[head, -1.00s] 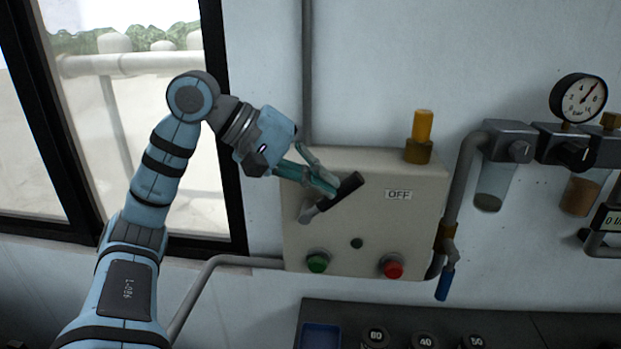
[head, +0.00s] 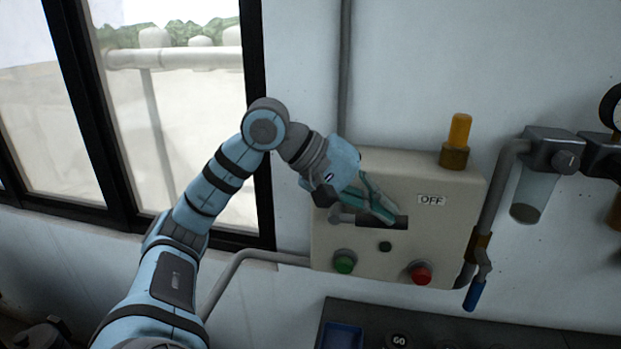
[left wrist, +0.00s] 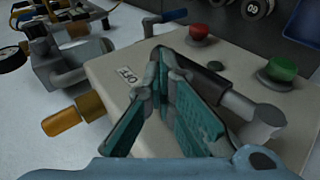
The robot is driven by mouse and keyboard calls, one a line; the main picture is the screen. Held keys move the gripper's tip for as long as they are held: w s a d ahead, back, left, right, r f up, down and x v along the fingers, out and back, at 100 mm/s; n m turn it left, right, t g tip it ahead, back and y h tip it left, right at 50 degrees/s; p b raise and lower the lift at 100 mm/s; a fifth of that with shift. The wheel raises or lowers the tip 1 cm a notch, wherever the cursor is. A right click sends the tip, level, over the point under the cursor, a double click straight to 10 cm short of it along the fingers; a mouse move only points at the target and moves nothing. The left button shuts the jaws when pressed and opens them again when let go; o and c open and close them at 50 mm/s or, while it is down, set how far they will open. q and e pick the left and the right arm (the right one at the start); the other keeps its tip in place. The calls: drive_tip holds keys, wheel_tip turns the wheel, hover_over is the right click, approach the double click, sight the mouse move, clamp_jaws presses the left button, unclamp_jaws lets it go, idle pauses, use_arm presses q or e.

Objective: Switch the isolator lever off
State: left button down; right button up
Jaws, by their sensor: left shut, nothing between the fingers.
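The isolator lever (head: 398,223) is on the front of a beige box (head: 450,240). Its grey arm runs from a pivot at the left to a black grip, lying about horizontal with the grip to the right. The OFF label (head: 432,200) is up and right of the grip. My left gripper (head: 388,214) is shut and empty, its fingertips against or just above the upper side of the grip; exact contact cannot be told. In the left wrist view the lever (left wrist: 238,104) is partly hidden behind the fingers (left wrist: 168,62). My right gripper is not in view.
A green button (head: 345,262) and a red button (head: 421,272) sit low on the box. An amber lamp (head: 459,132) stands on top. A pipe with a blue-handled valve (head: 475,293) runs at the right. A window is at the left.

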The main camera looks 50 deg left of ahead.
use_arm(q)
drive_tip(key=shift+d+f, duration=0.1)
idle(0.3)
wheel_tip(320, 180, up, 14)
drive_tip(key=s+d+p, duration=0.1)
drive_tip(key=s+p, duration=0.1)
drive_tip(key=p, duration=0.4)
drive_tip(key=shift+d+f, duration=0.15)
drive_tip(key=shift+d, duration=0.05)
drive_tip(key=shift+s+a, duration=0.1)
drive_tip(key=shift+s, duration=0.1)
